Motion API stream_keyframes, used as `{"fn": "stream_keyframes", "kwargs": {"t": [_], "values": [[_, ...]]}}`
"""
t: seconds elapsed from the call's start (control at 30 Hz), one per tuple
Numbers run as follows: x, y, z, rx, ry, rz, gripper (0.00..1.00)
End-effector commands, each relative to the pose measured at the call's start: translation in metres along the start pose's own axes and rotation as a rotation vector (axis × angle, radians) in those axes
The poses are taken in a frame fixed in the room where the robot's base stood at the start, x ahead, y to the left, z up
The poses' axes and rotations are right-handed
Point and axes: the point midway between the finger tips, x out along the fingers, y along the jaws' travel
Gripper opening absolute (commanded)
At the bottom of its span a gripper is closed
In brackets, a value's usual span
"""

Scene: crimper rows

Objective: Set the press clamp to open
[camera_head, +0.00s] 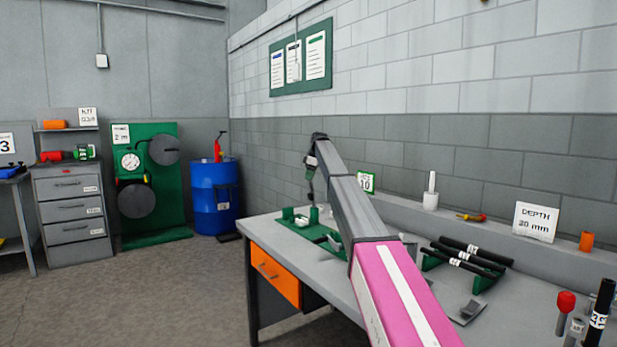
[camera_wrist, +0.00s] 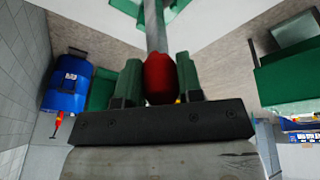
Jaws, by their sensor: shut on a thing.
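My gripper (camera_wrist: 160,84) is shut on a red handle (camera_wrist: 158,76) in the wrist view. Its two green fingers sit on either side of the handle. A grey lever (camera_wrist: 155,28) runs from the red handle to a green and pale fixture (camera_wrist: 172,8) at the top edge, which I take as the press clamp; most of it is cut off. In the head view my gripper (camera_head: 311,188) points down over the green fixture base (camera_head: 326,234) on the bench. The handle is too small to make out there, and the clamp's setting cannot be told.
The grey bench (camera_head: 345,275) has an orange drawer (camera_head: 275,273). Black rods (camera_head: 465,256) lie on green rests to the right of my arm. A blue drum (camera_head: 214,205) and a green gauge board (camera_head: 170,165) stand at the left. Bare floor lies left of the bench.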

Motion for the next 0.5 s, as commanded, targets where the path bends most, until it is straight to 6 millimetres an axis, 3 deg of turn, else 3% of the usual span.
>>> {"fn": "stream_keyframes", "kwargs": {"t": [0.3, 0.33, 0.4, 0.5], "values": [[0.0003, 0.0023, 0.0024, 0.003, -0.001, 0.001, 0.0], [0.0002, 0.0024, 0.0025, 0.003, -0.001, 0.001, 0.43], [0.0001, 0.0024, 0.0025, 0.003, -0.001, 0.002, 0.59], [0.0001, 0.002, 0.0021, 0.002, -0.001, 0.002, 0.59]]}}
